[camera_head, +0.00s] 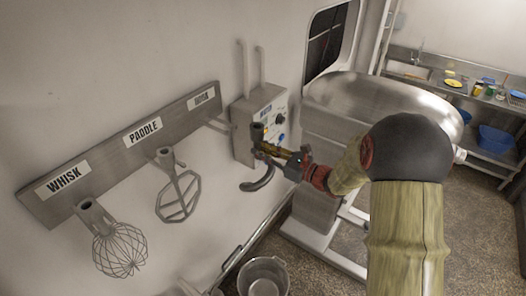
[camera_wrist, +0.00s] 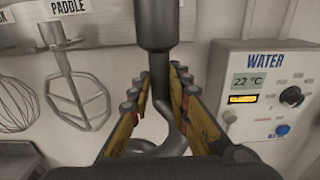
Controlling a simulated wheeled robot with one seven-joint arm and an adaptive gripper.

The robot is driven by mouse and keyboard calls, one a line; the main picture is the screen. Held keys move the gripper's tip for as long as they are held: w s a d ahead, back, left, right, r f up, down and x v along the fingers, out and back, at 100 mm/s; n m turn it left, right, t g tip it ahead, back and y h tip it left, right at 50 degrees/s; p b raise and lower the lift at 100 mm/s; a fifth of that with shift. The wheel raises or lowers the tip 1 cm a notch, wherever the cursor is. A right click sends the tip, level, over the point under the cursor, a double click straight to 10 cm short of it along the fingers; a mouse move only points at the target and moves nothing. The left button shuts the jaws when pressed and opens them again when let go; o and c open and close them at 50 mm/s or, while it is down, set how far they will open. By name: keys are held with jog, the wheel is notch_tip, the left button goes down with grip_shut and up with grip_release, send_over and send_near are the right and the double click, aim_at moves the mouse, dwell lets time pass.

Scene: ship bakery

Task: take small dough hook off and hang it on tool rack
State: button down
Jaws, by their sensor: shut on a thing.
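The small dough hook (camera_head: 262,181) is grey metal with a thick socket on top and a curved lower end. My gripper (camera_head: 267,151) is shut on it below the socket and holds it in the air in front of the water panel, apart from the mixer (camera_head: 385,100). In the wrist view the hook (camera_wrist: 156,28) stands upright between the fingers of my gripper (camera_wrist: 158,95); its lower curve is partly hidden. The tool rack (camera_head: 112,152) is a grey wall board labelled WHISK, PADDLE and a partly blurred third label. The peg (camera_head: 218,124) under the third label is bare.
A whisk (camera_head: 118,250) and a paddle (camera_head: 178,195) hang on the rack's other pegs. The water panel (camera_wrist: 265,100) is on the wall right of the rack. A metal bowl (camera_head: 263,277) is low in front. A shelf unit (camera_head: 425,80) stands at the back right.

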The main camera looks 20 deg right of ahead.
jog(key=x, duration=0.6)
jog(key=shift+w+r, duration=0.2)
jog(key=shift+r, duration=0.05)
dwell(0.3)
jog(key=shift+a, duration=0.2)
jog(key=b+x, duration=0.3)
jog(key=x, duration=0.5)
dwell(4.7)
jog(key=shift+f+b, duration=0.4)
jog(key=shift+b, duration=0.45)
